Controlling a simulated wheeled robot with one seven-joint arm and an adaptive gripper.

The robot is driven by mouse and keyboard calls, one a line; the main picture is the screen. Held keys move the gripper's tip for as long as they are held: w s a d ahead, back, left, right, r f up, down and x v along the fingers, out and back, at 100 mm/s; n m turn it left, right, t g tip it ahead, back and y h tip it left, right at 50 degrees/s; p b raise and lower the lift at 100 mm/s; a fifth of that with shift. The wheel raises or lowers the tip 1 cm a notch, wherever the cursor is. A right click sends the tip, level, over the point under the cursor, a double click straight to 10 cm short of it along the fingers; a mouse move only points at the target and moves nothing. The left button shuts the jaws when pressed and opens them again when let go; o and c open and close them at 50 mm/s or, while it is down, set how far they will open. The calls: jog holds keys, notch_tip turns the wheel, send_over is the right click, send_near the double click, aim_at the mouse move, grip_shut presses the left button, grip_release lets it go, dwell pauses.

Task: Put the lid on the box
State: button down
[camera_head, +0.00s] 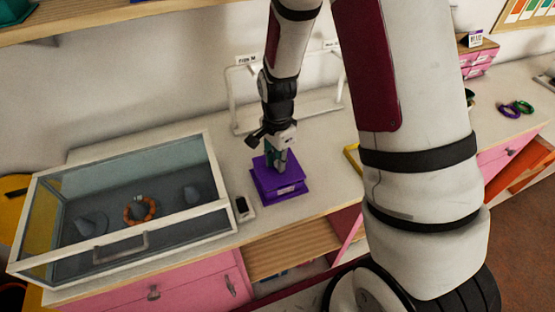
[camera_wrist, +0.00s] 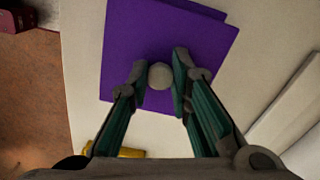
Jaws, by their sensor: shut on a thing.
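The purple lid (camera_head: 268,166) is a flat square with a round grey knob (camera_wrist: 160,76) at its middle. My gripper (camera_head: 281,165) points down and is shut on the knob; it also shows in the wrist view (camera_wrist: 161,82), a fingertip on each side of the knob. The purple box (camera_head: 283,190) stands on the counter right under the lid and has a white label on its front. The lid looks slightly turned against the box, and a second purple edge shows past it in the wrist view. I cannot tell whether the lid touches the rim.
A glass display case (camera_head: 128,262) with an orange bead bracelet (camera_head: 140,210) stands left of the box. A small white device (camera_head: 242,207) lies between them. A white wire stand (camera_head: 290,122) is behind the box. A yellow object (camera_head: 352,157) lies to the right.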

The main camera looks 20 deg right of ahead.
jog(key=shift+f, duration=0.4)
dwell(0.7)
dwell(0.8)
jog(key=c, duration=1)
grip_release()
jog(key=shift+r, duration=0.1)
jog(key=shift+r+p, duration=1.45)
jog(key=shift+r, duration=2.5)
grip_shut()
